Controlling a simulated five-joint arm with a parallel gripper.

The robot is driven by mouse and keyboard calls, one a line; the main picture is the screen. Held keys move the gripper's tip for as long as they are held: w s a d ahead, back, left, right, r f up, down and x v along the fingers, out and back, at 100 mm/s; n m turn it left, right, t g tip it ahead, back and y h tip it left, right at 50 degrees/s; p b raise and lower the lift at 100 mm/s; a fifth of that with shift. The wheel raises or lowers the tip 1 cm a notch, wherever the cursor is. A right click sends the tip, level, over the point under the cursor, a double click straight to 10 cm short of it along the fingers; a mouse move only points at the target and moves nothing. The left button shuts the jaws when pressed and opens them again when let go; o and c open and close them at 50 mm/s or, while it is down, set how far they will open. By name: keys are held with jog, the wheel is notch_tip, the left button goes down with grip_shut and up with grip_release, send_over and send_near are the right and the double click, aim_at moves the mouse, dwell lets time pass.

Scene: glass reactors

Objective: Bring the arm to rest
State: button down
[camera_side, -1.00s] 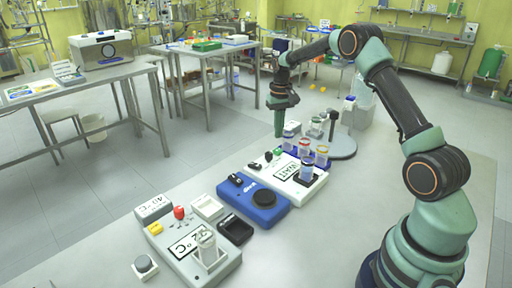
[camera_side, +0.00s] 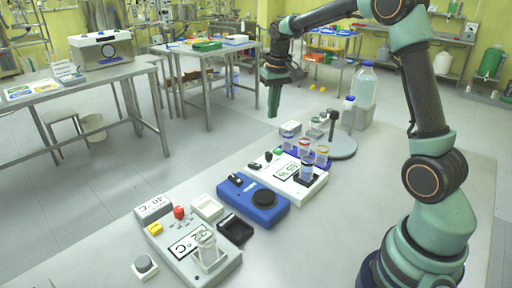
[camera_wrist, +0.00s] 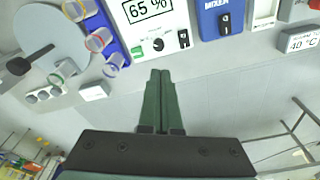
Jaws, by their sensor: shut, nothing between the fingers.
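My gripper (camera_side: 273,101) hangs in the air above the far edge of the bench in the side view, pointing down. In the wrist view its two green fingers (camera_wrist: 161,84) lie together, with nothing between them. My arm arches from its base at the lower right up and over to the left, and its top is cut off by the frame. The gripper is apart from all the devices below it.
On the bench (camera_side: 330,225) stand a white device with a display (camera_side: 290,190), a blue mixer (camera_side: 252,200) and a grey temperature device (camera_side: 190,248). Coloured-rim vials (camera_side: 321,156) stand near a round stand base (camera_side: 342,147). A large clear bottle (camera_side: 365,85) stands behind.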

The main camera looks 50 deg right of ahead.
jog(key=s+a+r+n+t, duration=0.2)
jog(key=s+a+r, duration=0.5)
jog(key=s+a, duration=0.15)
jog(key=s+a+f+n+t, duration=0.2)
jog(key=s+a, duration=0.4)
jog(key=s, duration=0.3)
jog(key=shift+s, duration=0.15)
